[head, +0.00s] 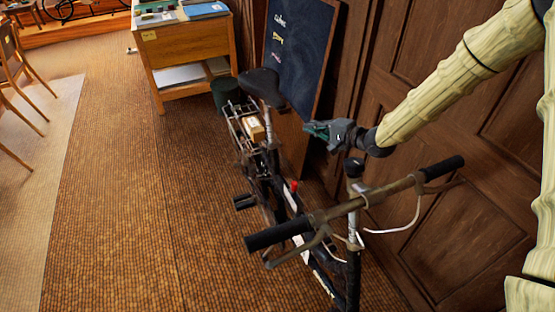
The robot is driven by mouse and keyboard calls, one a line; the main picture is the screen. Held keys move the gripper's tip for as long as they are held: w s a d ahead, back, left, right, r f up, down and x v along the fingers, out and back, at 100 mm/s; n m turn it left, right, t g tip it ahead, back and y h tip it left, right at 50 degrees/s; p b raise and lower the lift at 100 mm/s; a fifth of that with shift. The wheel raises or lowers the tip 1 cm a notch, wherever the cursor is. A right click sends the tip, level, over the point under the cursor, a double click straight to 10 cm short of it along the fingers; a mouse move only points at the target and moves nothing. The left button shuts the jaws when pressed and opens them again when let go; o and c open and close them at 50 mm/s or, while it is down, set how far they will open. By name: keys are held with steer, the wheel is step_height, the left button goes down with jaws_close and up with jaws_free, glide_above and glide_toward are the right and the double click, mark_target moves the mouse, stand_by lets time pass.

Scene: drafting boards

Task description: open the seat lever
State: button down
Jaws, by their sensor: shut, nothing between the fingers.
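A bicycle stands upright beside the wood-panelled wall in the head view, with its handlebar (355,206) nearest me and its dark saddle (263,88) farther back. A light seat post (269,127) runs down below the saddle. A small red part (294,185) shows on the frame, lower and nearer than the post; I cannot tell whether it is the seat lever. My gripper (311,128) is shut and empty. In the picture it is just right of the seat post and above the frame. I cannot see it touching anything.
The bicycle's rear rack (241,128) holds a small tan box (254,128). A dark board (297,50) leans on the wall behind. A wooden desk (190,45) stands at the back, and chairs (12,55) at the left. The brown floor (120,190) left of the bicycle is clear.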

step_height(320, 180, down, 12)
steer(key=b, duration=1)
steer(key=shift+b, duration=0.4)
steer(key=x, duration=0.4)
steer(key=s+a+x, duration=0.1)
steer(key=x, duration=0.3)
steer(key=b+x, duration=0.1)
steer(key=x, duration=0.3)
steer(key=shift+s+a, duration=0.25)
steer(key=shift+s, duration=0.05)
steer(key=shift+a, duration=0.6)
steer(key=shift+s, duration=0.1)
